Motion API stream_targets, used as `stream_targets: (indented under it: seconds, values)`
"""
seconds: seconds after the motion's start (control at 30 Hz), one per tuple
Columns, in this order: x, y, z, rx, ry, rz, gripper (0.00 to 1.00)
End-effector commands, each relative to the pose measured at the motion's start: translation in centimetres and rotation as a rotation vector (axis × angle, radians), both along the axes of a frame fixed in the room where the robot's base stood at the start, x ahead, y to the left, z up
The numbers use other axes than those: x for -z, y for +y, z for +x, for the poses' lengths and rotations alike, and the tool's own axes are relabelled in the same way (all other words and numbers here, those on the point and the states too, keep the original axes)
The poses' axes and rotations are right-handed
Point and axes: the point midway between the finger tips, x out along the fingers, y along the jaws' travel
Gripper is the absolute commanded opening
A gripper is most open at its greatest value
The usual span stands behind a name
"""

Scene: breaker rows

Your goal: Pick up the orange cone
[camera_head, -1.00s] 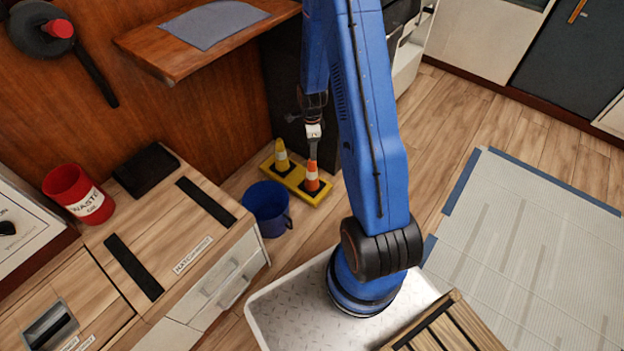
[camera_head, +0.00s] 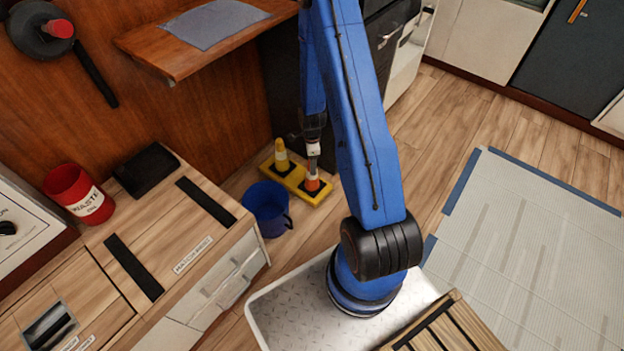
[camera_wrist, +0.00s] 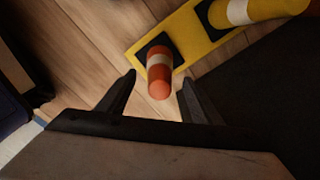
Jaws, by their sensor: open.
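The orange cone (camera_head: 312,183) with a white band stands on a yellow base plate (camera_head: 325,195) on the floor. In the wrist view the orange cone (camera_wrist: 159,76) stands on a black square of the yellow plate (camera_wrist: 188,35). My gripper (camera_head: 313,165) is right above the cone in the head view and covers its upper part. In the wrist view my gripper (camera_wrist: 155,90) is open, with one finger to each side of the cone's tip. I cannot tell whether a finger touches the cone.
A yellow cone (camera_head: 281,155) stands on the same plate, left of the orange one; it also shows at the top right of the wrist view (camera_wrist: 250,8). A blue bucket (camera_head: 267,207) stands close by. A wooden shelf (camera_head: 205,40) and a dark cabinet (camera_head: 283,85) are behind.

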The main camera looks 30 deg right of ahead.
Motion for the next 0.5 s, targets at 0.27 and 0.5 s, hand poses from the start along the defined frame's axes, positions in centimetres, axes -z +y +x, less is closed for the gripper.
stream_targets:
  seconds: [0.27, 0.5]
  values:
    - [3.3, 0.0, -0.1, 0.000, 0.000, 0.000, 0.59]
    - [3.6, 0.0, 0.0, 0.000, -0.001, 0.000, 0.59]
